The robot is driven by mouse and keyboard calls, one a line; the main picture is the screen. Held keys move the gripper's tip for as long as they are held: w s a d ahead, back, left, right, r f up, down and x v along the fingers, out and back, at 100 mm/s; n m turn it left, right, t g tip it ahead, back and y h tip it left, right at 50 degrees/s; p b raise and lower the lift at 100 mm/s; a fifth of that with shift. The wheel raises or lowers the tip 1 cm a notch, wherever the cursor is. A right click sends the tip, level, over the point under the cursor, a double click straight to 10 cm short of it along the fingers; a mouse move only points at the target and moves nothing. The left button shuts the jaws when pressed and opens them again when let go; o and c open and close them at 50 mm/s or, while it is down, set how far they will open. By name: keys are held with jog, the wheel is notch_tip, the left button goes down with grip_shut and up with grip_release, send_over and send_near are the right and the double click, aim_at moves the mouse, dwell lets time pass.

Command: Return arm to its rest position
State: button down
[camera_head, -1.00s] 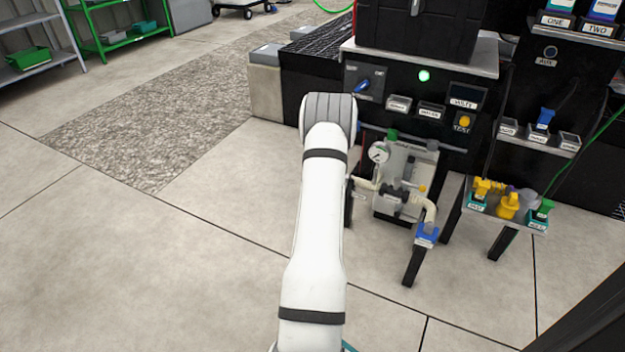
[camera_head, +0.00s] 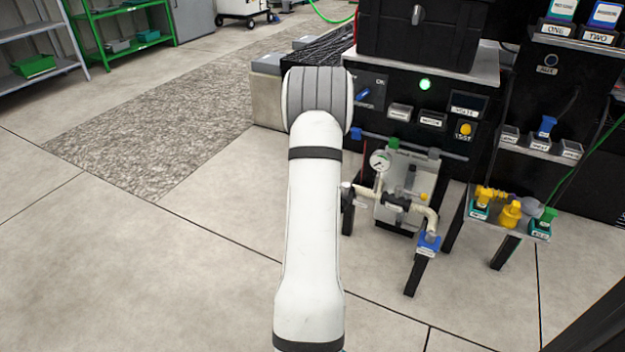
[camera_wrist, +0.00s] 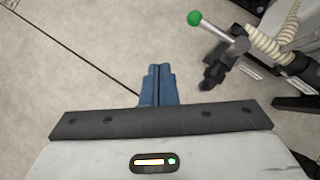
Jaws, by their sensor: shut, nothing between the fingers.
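My gripper (camera_wrist: 157,84) shows in the wrist view with its two blue fingers together and nothing between them. Pale floor lies beneath the fingertips. In the head view my white arm rises from the bottom centre and bends at a grey-banded joint. The gripper itself is hidden in that view. To the right of the fingers in the wrist view, apart from them, is a metal lever with a green ball end (camera_wrist: 194,18).
A manifold panel (camera_head: 398,200) with a gauge (camera_head: 380,160) and cream pipes stands right of my arm. Behind it is a black console (camera_head: 440,120) with a lit green lamp. A small stand (camera_head: 505,222) holds yellow and green fittings. Floor at left is clear.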

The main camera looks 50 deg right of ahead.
dwell(0.3)
jog(key=w+a+r+n+t+y+p, duration=0.1)
jog(key=w+a+r+n+y+p, duration=0.25)
jog(key=a+r+n+p, duration=1)
jog(key=w+a+r+n+t+y+p, duration=0.25)
jog(key=w+a+r+n+p, duration=0.35)
jog(key=a+r, duration=1.45)
jog(key=s+a+r+n+g+y+p, duration=0.2)
jog(key=s+a+r+n+g+p, duration=0.2)
jog(key=s+a+r+n+p, duration=0.75)
jog(key=s+a+r+n+g+h+p, duration=0.1)
jog(key=s+a+r+n+p, duration=0.1)
jog(key=s+r+n, duration=0.4)
jog(key=s+a+r+n+g+h+p, duration=0.2)
jog(key=s+r+n+p, duration=0.3)
jog(key=s+r+n, duration=0.2)
jog(key=shift+s+a, duration=0.4)
jog(key=shift+s, duration=0.8)
